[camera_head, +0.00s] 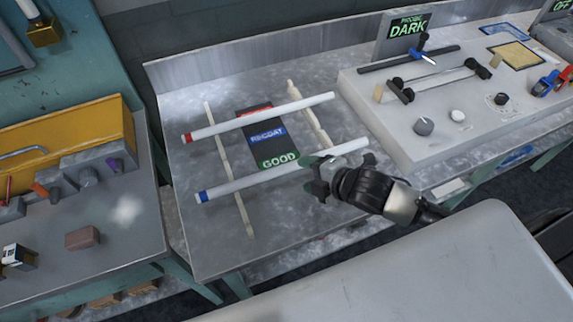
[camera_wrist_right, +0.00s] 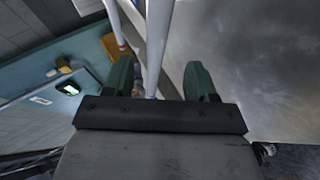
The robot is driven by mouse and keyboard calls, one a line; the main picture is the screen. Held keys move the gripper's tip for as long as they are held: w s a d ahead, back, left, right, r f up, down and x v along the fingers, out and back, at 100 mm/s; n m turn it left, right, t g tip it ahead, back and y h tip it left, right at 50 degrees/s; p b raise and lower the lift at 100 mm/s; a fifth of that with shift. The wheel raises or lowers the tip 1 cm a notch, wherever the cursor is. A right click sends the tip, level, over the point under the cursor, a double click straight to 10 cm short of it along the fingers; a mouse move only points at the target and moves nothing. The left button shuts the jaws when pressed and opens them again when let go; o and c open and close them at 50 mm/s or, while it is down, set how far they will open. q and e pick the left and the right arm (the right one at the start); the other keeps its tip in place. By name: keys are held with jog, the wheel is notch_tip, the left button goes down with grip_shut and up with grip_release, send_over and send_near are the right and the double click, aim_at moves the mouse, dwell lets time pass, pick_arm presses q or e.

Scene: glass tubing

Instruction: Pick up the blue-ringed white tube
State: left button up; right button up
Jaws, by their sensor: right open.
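The blue-ringed white tube (camera_head: 255,180) lies across two pale rails on the metal bench, its blue ring at the left end. My right gripper (camera_head: 318,172) is at the tube's right half, its green fingers apart. In the right wrist view the tube (camera_wrist_right: 158,45) runs down between the two open fingers (camera_wrist_right: 160,80); its lower end is hidden behind the gripper's front edge. I cannot tell whether a finger touches it. My left gripper is not in view.
A red-ringed white tube (camera_head: 260,118) lies farther back, across the same rails (camera_head: 222,150). A dark card (camera_head: 268,138) marked RECOAT and GOOD lies under the tubes. A grey apparatus block (camera_head: 440,120) stands at the right. A side bench (camera_head: 90,225) is at the left.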

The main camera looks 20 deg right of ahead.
aim_at(291, 169)
jog(key=shift+w+a+f+p, duration=0.15)
jog(key=shift+w+a+p, duration=0.2)
jog(key=shift+w+a, duration=0.2)
jog(key=shift+w+a+f+p, duration=0.15)
jog(key=shift+w+a+p, duration=0.25)
jog(key=shift+w, duration=0.2)
jog(key=shift+x, duration=1.05)
jog(key=shift+a+f, duration=0.1)
jog(key=shift+f, duration=0.15)
jog(key=c, duration=0.4)
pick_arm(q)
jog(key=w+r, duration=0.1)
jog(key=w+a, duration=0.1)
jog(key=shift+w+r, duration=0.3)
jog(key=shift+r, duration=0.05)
pick_arm(e)
jog(key=c, duration=0.6)
jog(key=shift+c, duration=0.2)
